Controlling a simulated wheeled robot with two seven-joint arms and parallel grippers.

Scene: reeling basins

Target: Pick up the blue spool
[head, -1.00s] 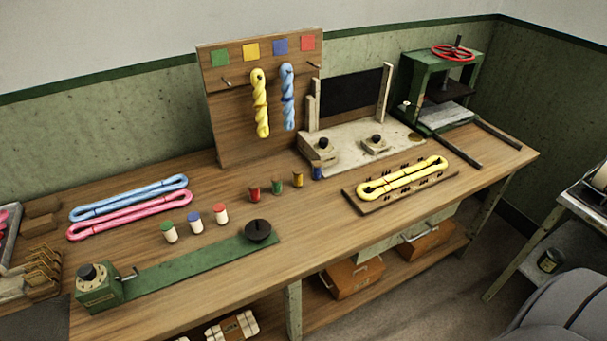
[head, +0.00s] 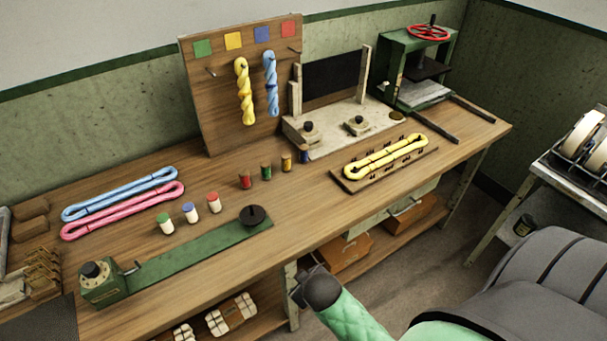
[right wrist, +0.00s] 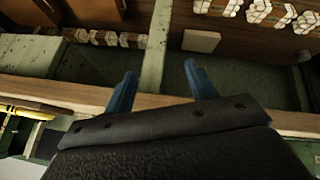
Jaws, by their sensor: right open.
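The blue spool (head: 305,157) is small and dark, standing on the bench at the right end of a row with a red spool (head: 245,180), a green spool (head: 266,172) and a yellow spool (head: 287,162). A white spool with a blue top (head: 190,213) stands in another row, nearer the front. My right gripper (head: 301,288) is in front of the bench edge, well apart from the blue spool. In the right wrist view its two blue fingers (right wrist: 160,72) are spread with nothing between them. My left gripper is not in view.
A yellow skein rack (head: 350,184) lies right of the blue spool. A pale stand (head: 340,137) with posts is just behind it. The green winder (head: 195,254) lies along the front. Bare bench top lies in front of the spool row.

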